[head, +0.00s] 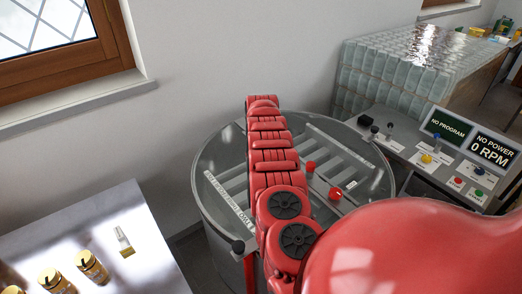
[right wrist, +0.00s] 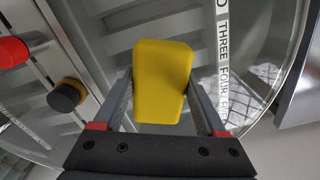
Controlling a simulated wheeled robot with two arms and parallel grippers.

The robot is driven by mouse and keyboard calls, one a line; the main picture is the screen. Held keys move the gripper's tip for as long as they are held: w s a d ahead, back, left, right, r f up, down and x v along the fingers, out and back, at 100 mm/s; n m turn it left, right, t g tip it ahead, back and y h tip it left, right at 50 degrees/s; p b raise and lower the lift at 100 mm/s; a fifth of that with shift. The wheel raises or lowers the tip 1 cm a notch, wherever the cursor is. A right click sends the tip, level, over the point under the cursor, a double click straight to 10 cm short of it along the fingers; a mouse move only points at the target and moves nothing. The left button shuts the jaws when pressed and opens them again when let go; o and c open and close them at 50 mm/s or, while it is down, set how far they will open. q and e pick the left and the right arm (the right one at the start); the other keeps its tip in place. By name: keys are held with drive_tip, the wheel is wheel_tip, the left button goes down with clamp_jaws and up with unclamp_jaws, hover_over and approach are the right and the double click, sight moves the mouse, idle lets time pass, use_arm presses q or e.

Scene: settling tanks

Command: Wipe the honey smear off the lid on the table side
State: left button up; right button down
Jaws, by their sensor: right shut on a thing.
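The tank's round clear lid (head: 212,160) is in the middle of the head view, with a white lettered strip (head: 229,200) on its left part. The steel table stands on that left side. My right gripper (right wrist: 160,105) is shut on a yellow sponge-like block (right wrist: 162,75), seen in the right wrist view above the clear lid. The lettered strip (right wrist: 223,60) runs just right of the block there. I cannot tell whether the block touches the lid. I make out no honey smear; my red arm hides the lid's middle. My left gripper is not in view.
The steel table (head: 135,225) at the left carries several gold-coloured jars (head: 91,266) and a small brush-like item (head: 124,241). Red knobs (head: 335,193) stand on the lid. A control panel (head: 420,160) is at the right, glass blocks (head: 390,80) behind it.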

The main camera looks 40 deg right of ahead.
drive_tip(key=shift+w+d+r, duration=0.1)
drive_tip(key=shift+w+r, duration=0.05)
drive_tip(key=shift+r, duration=0.4)
drive_tip(key=shift+w+d+r, duration=0.1)
drive_tip(key=shift+w+r, duration=0.05)
drive_tip(key=shift+r, duration=0.35)
drive_tip(key=shift+s+a+r, duration=0.1)
drive_tip(key=shift+s+r, duration=0.1)
drive_tip(key=shift+r, duration=0.75)
drive_tip(key=shift+w+f, duration=0.1)
drive_tip(key=shift+b, duration=0.3)
